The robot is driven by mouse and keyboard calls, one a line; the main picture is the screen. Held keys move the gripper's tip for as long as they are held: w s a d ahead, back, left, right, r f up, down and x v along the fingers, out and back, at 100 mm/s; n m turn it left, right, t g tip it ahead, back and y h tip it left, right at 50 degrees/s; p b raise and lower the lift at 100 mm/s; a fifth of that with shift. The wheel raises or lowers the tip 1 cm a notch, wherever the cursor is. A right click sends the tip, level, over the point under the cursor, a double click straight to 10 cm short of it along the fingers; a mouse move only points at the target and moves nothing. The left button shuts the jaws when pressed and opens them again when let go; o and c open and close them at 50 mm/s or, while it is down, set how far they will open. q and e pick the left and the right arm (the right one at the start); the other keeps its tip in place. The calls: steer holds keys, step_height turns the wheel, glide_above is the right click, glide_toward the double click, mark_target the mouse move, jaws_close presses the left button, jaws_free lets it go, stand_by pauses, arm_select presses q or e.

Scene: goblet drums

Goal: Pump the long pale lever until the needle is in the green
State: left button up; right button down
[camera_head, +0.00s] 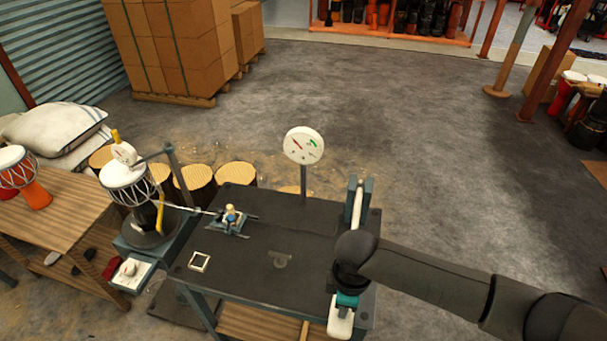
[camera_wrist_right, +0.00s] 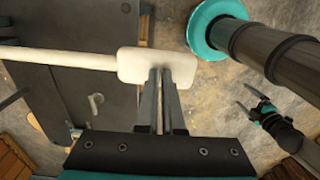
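The long pale lever (camera_head: 357,207) runs from a grey-green bracket (camera_head: 367,190) toward the near right edge of the dark table. Its white end pad (camera_head: 340,322) shows below my right gripper (camera_head: 346,300). In the right wrist view, my right gripper's fingers (camera_wrist_right: 163,72) are together, tips against the pad (camera_wrist_right: 130,66), not visibly around it. The lever's shaft (camera_wrist_right: 60,57) extends left there. The round white gauge (camera_head: 303,145) stands on a post, with a red mark left and a green mark upper right; the needle's exact position is unclear. My left gripper (camera_wrist_right: 242,93) appears open and empty in the wrist view.
The dark table (camera_head: 290,240) carries a small clamp fixture (camera_head: 231,219) and a white square frame (camera_head: 199,262). A drum (camera_head: 128,183) stands in a rig at left. Log stools (camera_head: 236,174) stand behind. The floor to the right is open.

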step_height(320, 180, down, 15)
steer(key=b, duration=0.9)
step_height(320, 180, up, 11)
steer(key=p, duration=1.1)
steer(key=shift+w, duration=0.1)
steer(key=r, duration=0.7)
steer(key=shift+s+r+p, duration=0.3)
steer(key=shift+r+p, duration=0.05)
steer(key=shift+r, duration=0.05)
steer(key=shift+f, duration=0.1)
step_height(320, 180, down, 18)
steer(key=b, duration=1.1)
step_height(320, 180, up, 10)
steer(key=p, duration=1)
steer(key=shift+w+f, duration=0.1)
steer(key=shift+w, duration=0.05)
steer(key=r, duration=0.5)
steer(key=r+p, duration=0.1)
steer(key=r, duration=0.2)
steer(key=shift+s+a+r, duration=0.1)
steer(key=shift+s+r, duration=0.05)
steer(key=shift+s, duration=0.1)
